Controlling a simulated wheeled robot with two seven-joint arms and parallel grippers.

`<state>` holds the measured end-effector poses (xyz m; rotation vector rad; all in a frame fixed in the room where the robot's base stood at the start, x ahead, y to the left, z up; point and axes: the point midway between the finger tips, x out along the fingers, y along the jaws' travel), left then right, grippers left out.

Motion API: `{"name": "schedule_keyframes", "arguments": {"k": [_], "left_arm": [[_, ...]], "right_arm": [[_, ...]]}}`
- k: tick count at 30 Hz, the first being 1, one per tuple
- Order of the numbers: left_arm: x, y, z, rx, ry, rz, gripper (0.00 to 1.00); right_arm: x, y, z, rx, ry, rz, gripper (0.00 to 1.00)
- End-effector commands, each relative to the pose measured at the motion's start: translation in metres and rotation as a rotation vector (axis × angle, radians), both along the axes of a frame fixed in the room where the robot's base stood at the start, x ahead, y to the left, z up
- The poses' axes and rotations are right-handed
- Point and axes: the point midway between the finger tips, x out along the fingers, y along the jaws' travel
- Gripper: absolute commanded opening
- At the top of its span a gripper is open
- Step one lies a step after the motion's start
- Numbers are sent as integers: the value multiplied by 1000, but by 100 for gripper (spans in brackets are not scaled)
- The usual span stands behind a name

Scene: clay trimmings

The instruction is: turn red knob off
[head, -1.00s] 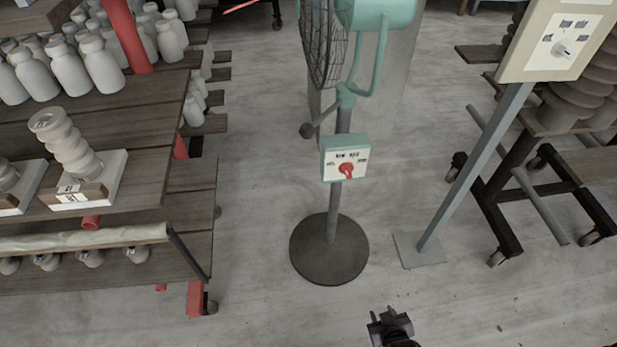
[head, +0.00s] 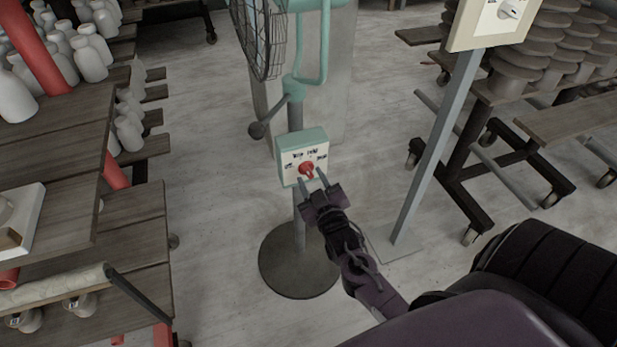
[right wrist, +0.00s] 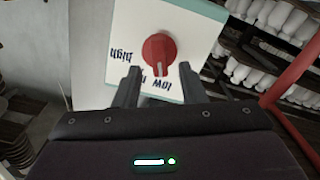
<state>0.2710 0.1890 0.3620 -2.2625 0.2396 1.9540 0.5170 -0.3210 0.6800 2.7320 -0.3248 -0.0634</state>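The red knob (head: 306,169) is on the white face of a small teal-edged control box (head: 289,168) on the fan's pole. In the right wrist view the red knob (right wrist: 159,50) shows clearly, with a pale pointer mark toward the bottom of the picture. The words "high" and "low" appear upside down; part of the lettering is hidden. My right gripper (head: 312,182) is open and empty just in front of the box. In the right wrist view its fingertips (right wrist: 158,76) flank the knob's near side; I cannot tell whether they touch it. My left gripper is out of view.
The fan's round base (head: 290,275) stands on the floor below. A grey post (head: 435,150) with a cream switch panel (head: 470,28) stands to the right. A wooden shelf (head: 60,180) with pottery is at left, a wheeled rack (head: 510,170) at right. Floor between is clear.

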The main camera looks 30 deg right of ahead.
Motion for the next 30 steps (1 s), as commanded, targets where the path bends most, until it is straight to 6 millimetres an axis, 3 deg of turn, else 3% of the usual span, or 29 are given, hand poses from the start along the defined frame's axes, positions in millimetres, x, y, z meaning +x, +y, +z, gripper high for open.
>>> {"name": "schedule_keyframes", "arguments": {"k": [4,13,21,30], "left_arm": [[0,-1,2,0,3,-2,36],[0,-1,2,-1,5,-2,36],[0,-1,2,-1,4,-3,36],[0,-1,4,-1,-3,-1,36]], "right_arm": [[12,-3,0,0,0,1,37],[15,-3,0,0,1,1,37],[14,-3,0,1,1,1,2],[14,-3,0,-16,5,1,0]]}}
